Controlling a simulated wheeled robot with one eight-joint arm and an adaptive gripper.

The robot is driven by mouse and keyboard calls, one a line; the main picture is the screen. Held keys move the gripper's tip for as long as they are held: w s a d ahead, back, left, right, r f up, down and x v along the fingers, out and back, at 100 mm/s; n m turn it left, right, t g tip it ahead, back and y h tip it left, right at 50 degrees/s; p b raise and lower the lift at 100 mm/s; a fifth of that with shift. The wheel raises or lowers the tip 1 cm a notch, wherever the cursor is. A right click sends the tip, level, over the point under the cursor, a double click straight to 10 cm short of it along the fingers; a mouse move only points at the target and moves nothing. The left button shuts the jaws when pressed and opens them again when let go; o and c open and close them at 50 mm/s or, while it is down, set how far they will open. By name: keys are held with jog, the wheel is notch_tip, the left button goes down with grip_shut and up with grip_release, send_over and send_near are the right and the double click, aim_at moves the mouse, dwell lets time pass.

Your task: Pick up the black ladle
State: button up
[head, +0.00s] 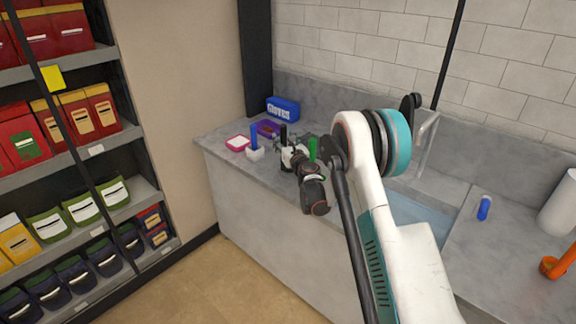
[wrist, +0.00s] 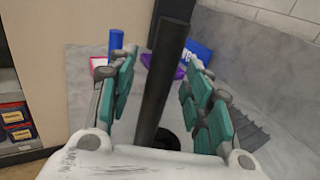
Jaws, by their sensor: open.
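The black ladle (wrist: 160,85) stands upright between the two teal fingers of my gripper (wrist: 158,95) in the wrist view. Its long dark handle runs up the picture, and a round dark part (wrist: 168,140) shows low down, partly hidden by my gripper's palm. The fingers are open, one on each side of the handle, with a visible gap on both sides. In the head view, the ladle's dark upper end (head: 283,132) shows just beyond my gripper (head: 290,153). My own wrist and arm hide much of that spot.
A blue-handled item (head: 253,140), pink-rimmed tray (head: 238,143), purple thing (head: 267,128) and blue gloves box (head: 283,109) lie on the grey counter beyond. A green-handled item (head: 313,148) stands close right. A sink (head: 420,212) is to the right; shelves (head: 75,150) stand left.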

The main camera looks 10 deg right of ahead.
jog(key=shift+w, duration=0.7)
grip_shut()
jog(key=shift+r, duration=0.15)
